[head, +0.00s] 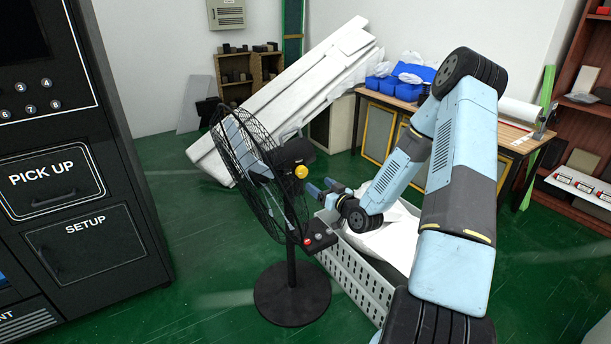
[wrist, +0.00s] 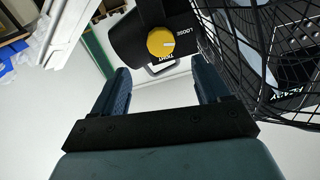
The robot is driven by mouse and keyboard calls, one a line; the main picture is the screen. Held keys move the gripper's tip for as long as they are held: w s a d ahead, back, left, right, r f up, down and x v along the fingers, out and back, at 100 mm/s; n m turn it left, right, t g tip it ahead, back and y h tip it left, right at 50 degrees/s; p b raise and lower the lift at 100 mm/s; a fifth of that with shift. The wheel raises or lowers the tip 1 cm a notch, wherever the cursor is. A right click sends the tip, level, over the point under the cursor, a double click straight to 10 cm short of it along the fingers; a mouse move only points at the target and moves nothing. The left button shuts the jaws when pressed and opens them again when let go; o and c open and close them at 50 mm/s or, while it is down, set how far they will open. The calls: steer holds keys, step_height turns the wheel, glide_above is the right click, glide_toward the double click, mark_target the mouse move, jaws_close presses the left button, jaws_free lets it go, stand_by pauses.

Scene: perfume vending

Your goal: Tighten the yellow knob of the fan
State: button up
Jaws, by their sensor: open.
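The black standing fan (head: 291,289) stands on the green floor between the vending machine and a white crate. Its yellow knob (head: 301,171) sits on the side of the dark motor housing behind the cage. The knob also shows in the wrist view (wrist: 161,42), with a white pointer line and the words LOOSE and TIGHT beside it. My gripper (head: 323,188) is open and empty, just right of and slightly below the knob in the head view. In the wrist view my gripper's two blue fingers (wrist: 163,86) are apart, and the knob lies beyond their tips, not between them.
A black vending machine (head: 75,254) stands at the left. A white crate (head: 357,275) holding white material is right of the fan, under my arm. A small switch box (head: 319,239) with a red button is on the fan's pole. White panels (head: 303,85) lean behind.

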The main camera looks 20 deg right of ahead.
mark_target(303, 173)
steer(key=x, duration=0.9)
steer(key=shift+w+a, duration=0.2)
steer(key=shift+w, duration=0.1)
